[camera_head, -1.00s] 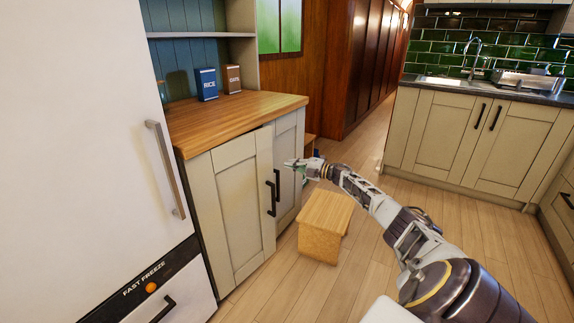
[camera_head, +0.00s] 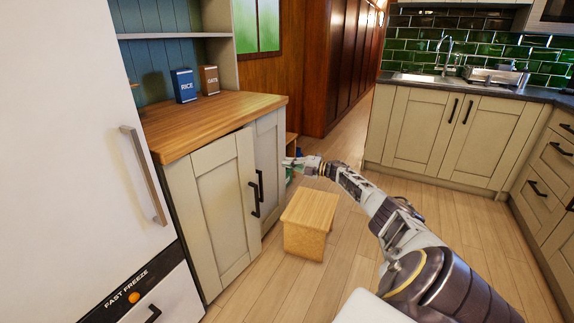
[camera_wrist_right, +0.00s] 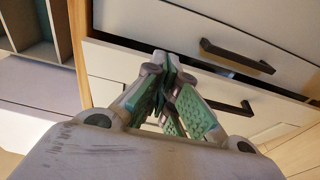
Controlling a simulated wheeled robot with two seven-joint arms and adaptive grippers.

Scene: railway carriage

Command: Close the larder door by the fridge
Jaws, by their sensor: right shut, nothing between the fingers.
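The larder (camera_head: 250,100) is a cream cabinet with a wooden top beside the white fridge (camera_head: 90,130). Its left door (camera_head: 222,205) stands slightly ajar, its free edge a little proud of the right door (camera_head: 269,165). Each door has a dark bar handle; both handles also show in the right wrist view, one of them here (camera_wrist_right: 235,55). My right gripper (camera_head: 287,161) is just to the right of the right door in the head view, with its fingers shut and empty. In the right wrist view the gripper (camera_wrist_right: 163,62) points toward the doors; contact is unclear. My left gripper is out of view.
A small wooden stool (camera_head: 308,222) stands on the floor in front of the larder, below my right forearm. Blue rice (camera_head: 184,85) and brown oats (camera_head: 209,80) boxes stand on the larder top. Sink cupboards (camera_head: 440,135) are at the right.

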